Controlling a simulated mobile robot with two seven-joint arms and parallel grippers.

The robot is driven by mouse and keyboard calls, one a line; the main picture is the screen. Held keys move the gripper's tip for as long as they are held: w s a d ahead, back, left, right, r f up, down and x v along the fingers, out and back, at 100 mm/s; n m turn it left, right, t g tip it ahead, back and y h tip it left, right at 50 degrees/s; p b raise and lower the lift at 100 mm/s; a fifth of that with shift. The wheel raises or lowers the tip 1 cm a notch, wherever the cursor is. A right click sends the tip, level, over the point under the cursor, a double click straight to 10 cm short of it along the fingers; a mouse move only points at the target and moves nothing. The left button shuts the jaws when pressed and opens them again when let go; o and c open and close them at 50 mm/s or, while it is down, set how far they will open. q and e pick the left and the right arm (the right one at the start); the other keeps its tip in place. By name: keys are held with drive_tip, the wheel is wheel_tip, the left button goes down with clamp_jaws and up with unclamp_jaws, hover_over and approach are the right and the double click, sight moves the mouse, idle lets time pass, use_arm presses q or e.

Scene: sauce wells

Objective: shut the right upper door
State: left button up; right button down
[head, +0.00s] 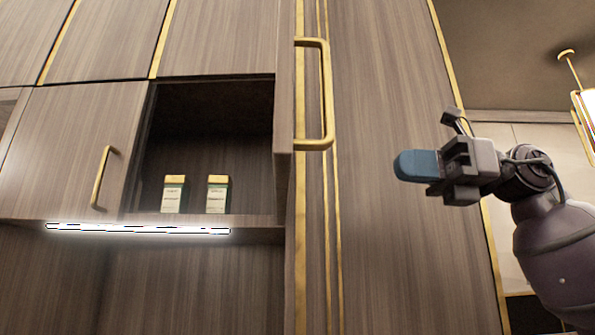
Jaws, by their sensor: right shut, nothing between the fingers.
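The right upper door (285,105) is a brown wood panel standing wide open, seen almost edge-on. Its gold bar handle (328,95) faces right. The open cupboard compartment (205,115) to its left shows a dark inside. My right gripper (402,166), with blue fingertips, is shut and empty. It is to the right of the door and handle in the picture, apart from both, and a little lower than the handle. My left gripper is not in view.
A closed left door (65,145) has a gold handle (103,178). A lit strip (140,230) runs below. A tall wood panel (395,80) stands behind my gripper.

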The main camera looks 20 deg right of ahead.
drive_tip(key=p+x, duration=0.1)
drive_tip(key=x, duration=1.2)
drive_tip(key=shift+a+f+h, duration=0.3)
drive_tip(key=shift+a+f, duration=0.1)
drive_tip(key=shift+f, duration=0.4)
drive_tip(key=shift+a, duration=0.1)
